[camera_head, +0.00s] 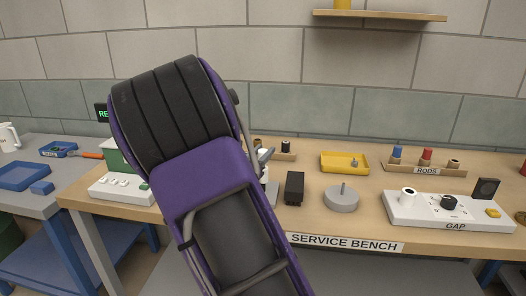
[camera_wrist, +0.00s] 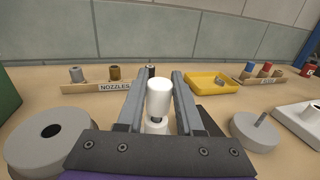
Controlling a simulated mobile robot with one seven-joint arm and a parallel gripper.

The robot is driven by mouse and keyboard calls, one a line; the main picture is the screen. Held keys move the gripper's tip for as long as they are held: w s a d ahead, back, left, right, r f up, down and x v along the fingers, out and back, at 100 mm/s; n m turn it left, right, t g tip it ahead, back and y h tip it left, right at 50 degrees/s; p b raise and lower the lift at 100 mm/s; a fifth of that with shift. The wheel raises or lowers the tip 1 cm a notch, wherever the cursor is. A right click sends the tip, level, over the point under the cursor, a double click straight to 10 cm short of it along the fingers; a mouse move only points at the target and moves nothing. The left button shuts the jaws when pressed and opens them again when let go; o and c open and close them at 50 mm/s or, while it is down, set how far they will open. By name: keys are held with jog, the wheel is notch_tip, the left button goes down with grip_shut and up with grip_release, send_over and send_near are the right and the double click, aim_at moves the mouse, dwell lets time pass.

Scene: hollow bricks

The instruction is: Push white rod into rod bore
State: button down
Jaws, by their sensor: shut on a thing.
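The white rod (camera_wrist: 159,98) stands upright between the two grey fingers of my gripper (camera_wrist: 159,75) in the wrist view. My gripper is shut on it. A white piece (camera_wrist: 155,126) shows just below the rod; I cannot tell whether it is a bore or whether the rod touches it. In the head view my purple and black arm hides most of the gripper and the rod. A white board marked GAP (camera_head: 430,212) carries a white hollow cylinder (camera_head: 408,196) at the right. I cannot tell which opening is the rod bore.
A grey ring (camera_wrist: 50,138) lies left of my gripper. A round grey base with a pin (camera_head: 341,199) and a black block (camera_head: 294,188) stand on the service bench. A yellow tray (camera_head: 344,162), the RODS rack (camera_head: 426,170) and the NOZZLES rack (camera_wrist: 113,87) stand behind.

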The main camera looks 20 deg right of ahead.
jog(key=shift+f+b, duration=0.4)
jog(key=shift+f, duration=0.4)
jog(key=shift+c, duration=2.4)
grip_release()
jog(key=p+v, duration=0.2)
jog(key=v, duration=1.5)
jog(key=shift+s+a, duration=0.2)
